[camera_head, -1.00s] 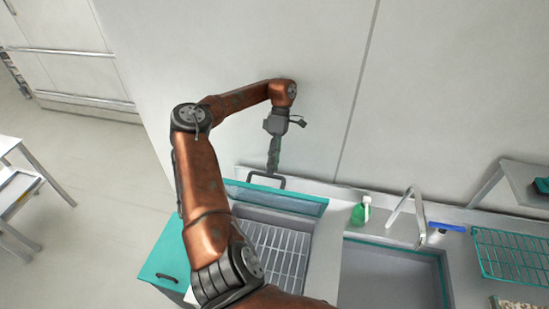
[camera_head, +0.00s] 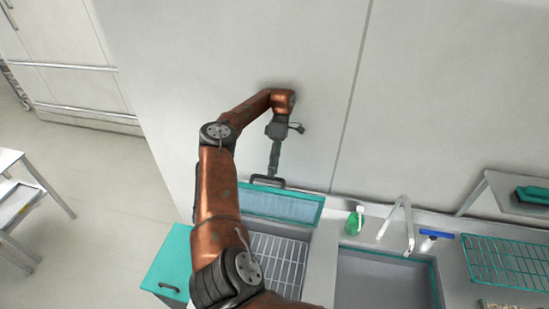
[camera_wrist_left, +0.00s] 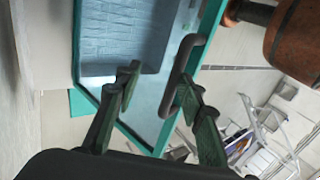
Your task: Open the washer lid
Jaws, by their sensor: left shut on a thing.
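The washer lid (camera_head: 282,207) is a teal-framed panel with a bluish see-through middle. It stands raised at the back of the open washer, whose grey racked inside (camera_head: 278,262) shows below it. The dark bar handle (camera_head: 262,178) is at the lid's upper edge. My left gripper (camera_head: 273,172) reaches down from above and is shut on the handle. In the left wrist view, the fingers of the left gripper (camera_wrist_left: 160,82) lie on either side of the handle (camera_wrist_left: 183,68), with the lid (camera_wrist_left: 145,95) behind. My right gripper is not in view.
A green bottle (camera_head: 354,222), a faucet (camera_head: 408,222) and a sink (camera_head: 385,280) are right of the washer. A teal wire rack (camera_head: 510,262) is farther right. A wall (camera_head: 225,45) rises close behind. Open floor (camera_head: 100,190) lies left.

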